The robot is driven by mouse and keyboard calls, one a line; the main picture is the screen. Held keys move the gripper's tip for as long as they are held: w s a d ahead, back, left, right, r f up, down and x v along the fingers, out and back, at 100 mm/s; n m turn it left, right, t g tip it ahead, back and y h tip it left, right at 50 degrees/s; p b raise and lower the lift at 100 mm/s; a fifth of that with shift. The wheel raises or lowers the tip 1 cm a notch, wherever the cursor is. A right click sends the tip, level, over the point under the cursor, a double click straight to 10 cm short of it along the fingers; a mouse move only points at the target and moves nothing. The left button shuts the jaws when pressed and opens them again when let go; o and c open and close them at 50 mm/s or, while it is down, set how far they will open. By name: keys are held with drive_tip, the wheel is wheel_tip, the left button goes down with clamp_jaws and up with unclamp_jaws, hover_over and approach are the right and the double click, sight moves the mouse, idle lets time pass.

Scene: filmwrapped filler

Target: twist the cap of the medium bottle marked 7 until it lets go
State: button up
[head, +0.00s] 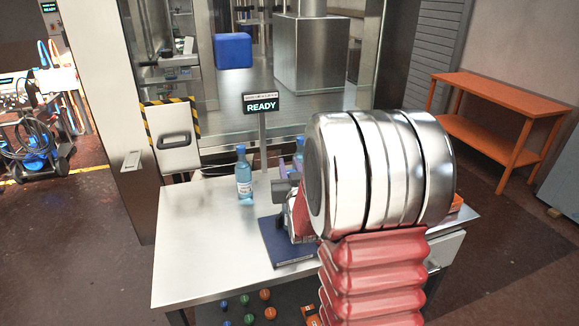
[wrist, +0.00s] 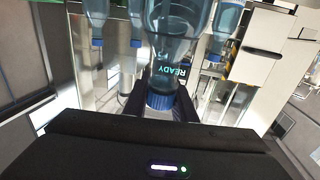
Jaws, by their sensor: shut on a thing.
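A clear blue bottle (wrist: 178,40) fills the upper middle of the wrist view, where the scene looks upside down. Its ribbed blue cap (wrist: 160,101) points toward me, between the two dark fingers of my gripper (wrist: 160,106). My gripper is shut on this cap. No number 7 can be read on the bottle. In the head view my arm hides this bottle and most of the gripper.
A labelled blue bottle (head: 244,180) stands on the steel table (head: 190,240), left of my arm. Another (head: 299,144) is partly hidden behind. A dark blue base (head: 284,243) sits near the front edge. A READY sign (head: 261,104) rises behind. The table's left side is clear.

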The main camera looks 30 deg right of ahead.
drive_tip(key=shift+a+n+t+y, duration=0.15)
drive_tip(key=shift+n+t+y, duration=0.25)
drive_tip(key=shift+n+y, duration=0.45)
drive_tip(key=shift+c, duration=0.2)
drive_tip(key=shift+w+a+n+y, duration=0.1)
drive_tip(key=shift+a+n+y, duration=0.3)
drive_tip(key=shift+n+y, duration=1.2)
drive_tip(key=shift+s+a+n+y, duration=0.1)
drive_tip(key=shift+a+n+y, duration=0.5)
drive_tip(key=shift+y, duration=1.7)
drive_tip(key=shift+w+a+n+y, duration=0.1)
drive_tip(key=shift+a+n+y, duration=0.15)
drive_tip(key=shift+n+y, duration=1.4)
drive_tip(key=shift+y, duration=0.4)
drive_tip(key=o, duration=1.1)
drive_tip(key=v, duration=1.3)
drive_tip(key=shift+s+d, duration=0.1)
drive_tip(key=shift+s, duration=0.25)
